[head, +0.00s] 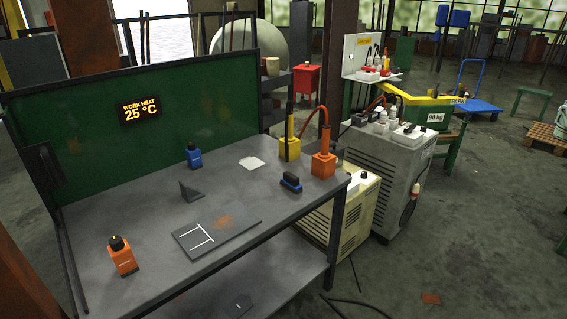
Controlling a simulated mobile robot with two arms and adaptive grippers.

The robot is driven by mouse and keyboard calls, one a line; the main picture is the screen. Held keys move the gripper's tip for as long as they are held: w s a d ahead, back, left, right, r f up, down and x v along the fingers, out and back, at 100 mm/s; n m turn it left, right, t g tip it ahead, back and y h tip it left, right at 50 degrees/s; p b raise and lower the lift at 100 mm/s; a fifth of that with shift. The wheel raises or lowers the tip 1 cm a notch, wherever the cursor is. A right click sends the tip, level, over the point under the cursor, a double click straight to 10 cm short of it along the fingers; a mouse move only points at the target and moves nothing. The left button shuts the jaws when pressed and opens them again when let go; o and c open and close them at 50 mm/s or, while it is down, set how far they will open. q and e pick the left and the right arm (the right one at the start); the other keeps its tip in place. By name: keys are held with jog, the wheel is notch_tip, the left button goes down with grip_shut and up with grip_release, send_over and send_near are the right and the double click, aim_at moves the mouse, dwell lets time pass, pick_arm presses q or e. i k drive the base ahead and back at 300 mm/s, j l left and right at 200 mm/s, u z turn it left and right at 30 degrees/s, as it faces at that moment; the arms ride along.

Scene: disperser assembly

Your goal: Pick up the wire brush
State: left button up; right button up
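A small block with a dark blue body and black top (291,183) lies on the grey metal workbench (290,218), near its right end. It looks like the wire brush, but its bristles are too small to make out. It rests in front of a yellow holder (289,149) and to the left of an orange holder (323,164), touching neither. A flat grey plate (192,240) with a rusty patch and white lines lies near the front edge. Neither of my grippers is in view.
A dark wedge (189,192) and pale sheets (251,162) lie between. A green panel (165,120) closes the back. Machines (395,165) stand right of the bench.

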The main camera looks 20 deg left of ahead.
aim_at(289, 181)
jog(key=i+l+u, duration=0.25)
jog(key=i, duration=0.9)
jog(key=j, duration=0.1)
